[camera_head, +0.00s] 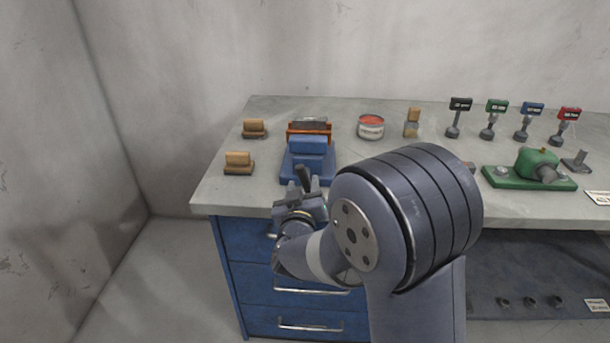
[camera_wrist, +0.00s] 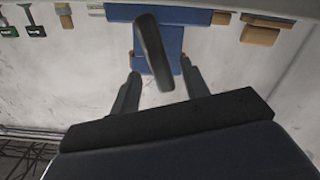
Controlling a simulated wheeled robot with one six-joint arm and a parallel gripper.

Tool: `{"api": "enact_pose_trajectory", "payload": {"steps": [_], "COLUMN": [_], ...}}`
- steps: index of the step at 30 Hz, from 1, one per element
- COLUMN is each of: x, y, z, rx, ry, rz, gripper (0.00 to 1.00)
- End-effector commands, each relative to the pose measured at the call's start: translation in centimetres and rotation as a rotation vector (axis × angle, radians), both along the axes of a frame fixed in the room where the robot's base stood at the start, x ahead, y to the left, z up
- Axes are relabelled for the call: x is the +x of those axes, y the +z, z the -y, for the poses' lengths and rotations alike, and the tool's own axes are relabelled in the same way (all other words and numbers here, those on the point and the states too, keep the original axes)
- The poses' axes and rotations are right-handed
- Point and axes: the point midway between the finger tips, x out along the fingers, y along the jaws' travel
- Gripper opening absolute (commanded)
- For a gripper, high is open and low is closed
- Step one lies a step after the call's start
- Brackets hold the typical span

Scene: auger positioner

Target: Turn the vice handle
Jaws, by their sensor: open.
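The blue vice (camera_head: 308,165) stands at the front left of the bench top, with an orange-brown piece at its back. The vice also shows in the wrist view (camera_wrist: 174,42). Its dark handle (camera_head: 303,179) sticks up at the front of the vice. In the wrist view the handle (camera_wrist: 153,52) is a tilted dark bar lying between my fingers. My gripper (camera_head: 301,198) is at the bench's front edge, just in front of the vice. In the wrist view my gripper (camera_wrist: 161,72) is open, with a visible gap on each side of the handle. Contact cannot be made out.
Two wooden brushes or blocks (camera_head: 239,162) lie left of the vice. A tin with red contents (camera_head: 371,127) stands behind to the right. A green machine (camera_head: 537,168) and several labelled tools (camera_head: 458,117) are farther right. Blue drawers (camera_head: 250,287) are below the bench.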

Motion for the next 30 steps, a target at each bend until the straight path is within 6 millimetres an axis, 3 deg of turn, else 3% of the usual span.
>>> {"api": "enact_pose_trajectory", "payload": {"steps": [3,9,20,30], "x": [2.3,4.5,5.2,5.1], "y": [0.0,0.0,0.0,0.0], "z": [0.1,0.2,0.2,0.2], "rx": [0.0,0.0,0.0,0.0], "ry": [-0.002,-0.001,0.0,0.0], "rz": [0.0,-0.001,0.0,0.0], "gripper": [0.44,0.44,0.44,0.18]}}
